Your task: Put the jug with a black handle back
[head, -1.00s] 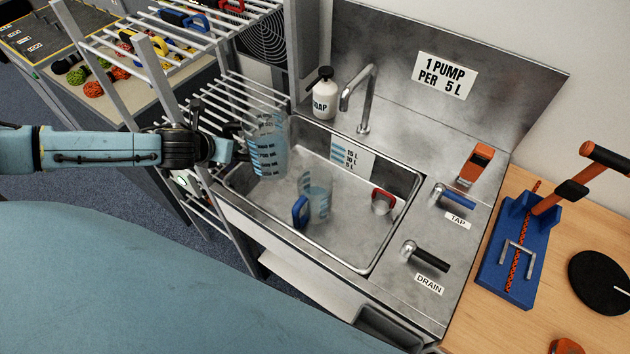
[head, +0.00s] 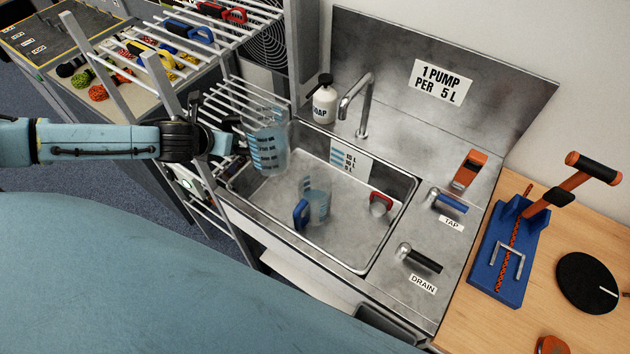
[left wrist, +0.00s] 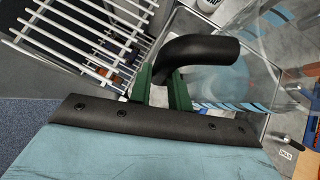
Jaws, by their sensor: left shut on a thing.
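The clear jug (head: 268,150) with blue markings is held over the left end of the sink, about upright. Its black handle (left wrist: 195,52) shows in the left wrist view between the green fingertips. My left gripper (left wrist: 165,88) is shut on this handle; in the head view the gripper (head: 232,140) is at the jug's left side. The drying rack (head: 255,97) with white bars stands just left of and behind the jug. My right gripper is not in view.
The sink (head: 340,245) holds a jug with a blue handle (head: 301,214) and a small red-handled cup (head: 380,203). A soap bottle (head: 324,102) and faucet (head: 358,100) stand behind. Upper rack bars (head: 215,40) hold several coloured-handled items. Tap (head: 447,202) and drain (head: 420,258) levers are right.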

